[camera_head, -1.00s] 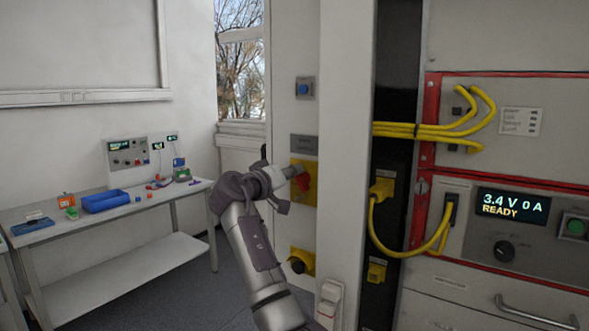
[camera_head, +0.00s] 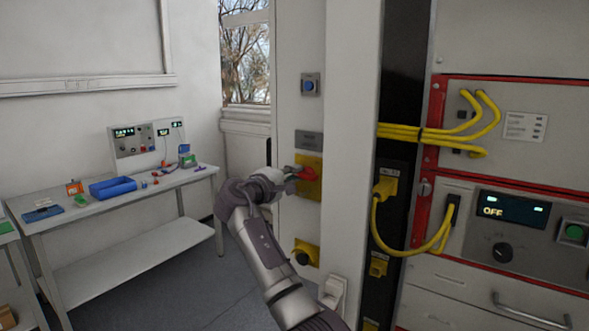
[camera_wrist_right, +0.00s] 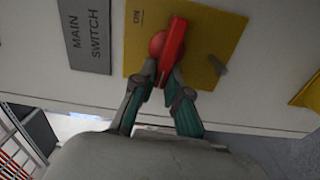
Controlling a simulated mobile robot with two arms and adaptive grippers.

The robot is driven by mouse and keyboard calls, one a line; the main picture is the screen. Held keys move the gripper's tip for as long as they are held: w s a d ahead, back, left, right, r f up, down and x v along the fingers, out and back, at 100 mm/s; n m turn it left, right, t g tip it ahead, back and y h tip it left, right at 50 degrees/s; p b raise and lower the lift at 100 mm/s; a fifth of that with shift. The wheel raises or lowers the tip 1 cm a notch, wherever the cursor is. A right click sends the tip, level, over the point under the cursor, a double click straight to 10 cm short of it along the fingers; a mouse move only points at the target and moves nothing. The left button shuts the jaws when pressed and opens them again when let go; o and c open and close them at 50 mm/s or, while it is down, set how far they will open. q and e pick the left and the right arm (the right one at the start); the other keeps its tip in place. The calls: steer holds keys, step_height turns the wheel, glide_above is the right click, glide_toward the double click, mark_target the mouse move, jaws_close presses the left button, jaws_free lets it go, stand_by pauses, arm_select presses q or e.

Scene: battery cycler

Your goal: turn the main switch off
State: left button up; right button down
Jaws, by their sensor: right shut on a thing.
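The main switch is a red rotary handle (camera_head: 307,173) on a yellow plate (camera_head: 313,190), on the pale cabinet front. In the head view the handle lies about horizontal. The right wrist view shows the red handle (camera_wrist_right: 172,48), the yellow plate (camera_wrist_right: 222,32) with an "ON" mark, and a grey "MAIN SWITCH" label (camera_wrist_right: 86,35). My right gripper (camera_head: 289,174) reaches the handle from the left. Its fingers (camera_wrist_right: 165,84) are shut on the handle's near end. The cycler display (camera_head: 505,210) reads "OFF". My left gripper is not in view.
A blue button (camera_head: 309,85) sits above the switch, and a black knob on a yellow plate (camera_head: 305,254) below it. Yellow cables (camera_head: 383,226) hang at the rack on the right. A bench (camera_head: 120,205) with small items stands at the left.

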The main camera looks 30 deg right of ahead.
steer(key=shift+f+n, duration=0.1)
steer(key=shift+n, duration=0.4)
steer(key=c, duration=1.2)
jaws_free()
steer(key=shift+w+f, duration=0.1)
steer(key=v, duration=1.2)
